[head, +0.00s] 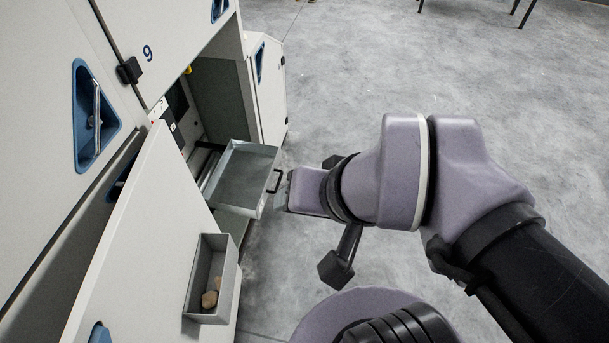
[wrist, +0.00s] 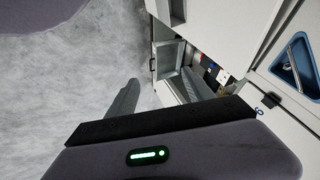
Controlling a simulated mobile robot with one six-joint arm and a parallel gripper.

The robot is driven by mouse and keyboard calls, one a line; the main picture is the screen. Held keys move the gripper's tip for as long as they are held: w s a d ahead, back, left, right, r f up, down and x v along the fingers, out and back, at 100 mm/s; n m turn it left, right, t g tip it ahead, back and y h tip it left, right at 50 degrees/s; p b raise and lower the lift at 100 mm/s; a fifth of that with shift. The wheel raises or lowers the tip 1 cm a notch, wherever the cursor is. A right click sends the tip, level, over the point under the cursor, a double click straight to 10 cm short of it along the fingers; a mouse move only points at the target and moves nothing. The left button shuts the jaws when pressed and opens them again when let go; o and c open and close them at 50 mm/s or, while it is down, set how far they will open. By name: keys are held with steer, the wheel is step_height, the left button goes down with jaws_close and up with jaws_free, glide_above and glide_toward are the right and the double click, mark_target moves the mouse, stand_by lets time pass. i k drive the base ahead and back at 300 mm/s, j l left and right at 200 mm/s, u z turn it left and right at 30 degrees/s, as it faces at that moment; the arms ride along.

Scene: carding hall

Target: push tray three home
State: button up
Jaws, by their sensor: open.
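A grey metal tray (head: 243,178) is slid part-way out of an open bay in the pale cabinet, and looks empty. I can read no number on it. Its black handle (head: 276,181) is on the front face. My gripper (head: 287,190) is open and empty, just in front of the handle; I cannot tell whether they touch. The tray also shows in the wrist view (wrist: 168,58), with one grey finger of my gripper (wrist: 124,103) below and left of it.
An open cabinet door (head: 145,240) stands left of the tray, carrying a small bin (head: 209,268) with brown lumps in it. Another door panel (head: 269,92) stands beyond the bay. A panel marked 9 (head: 147,52) is above.

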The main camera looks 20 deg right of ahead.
mark_target(241, 184)
steer(key=i+l+u, duration=0.1)
steer(key=i+l, duration=0.2)
steer(key=i, duration=0.3)
steer(key=i+l+u, duration=0.1)
steer(key=i+l, duration=0.3)
steer(key=i, duration=0.15)
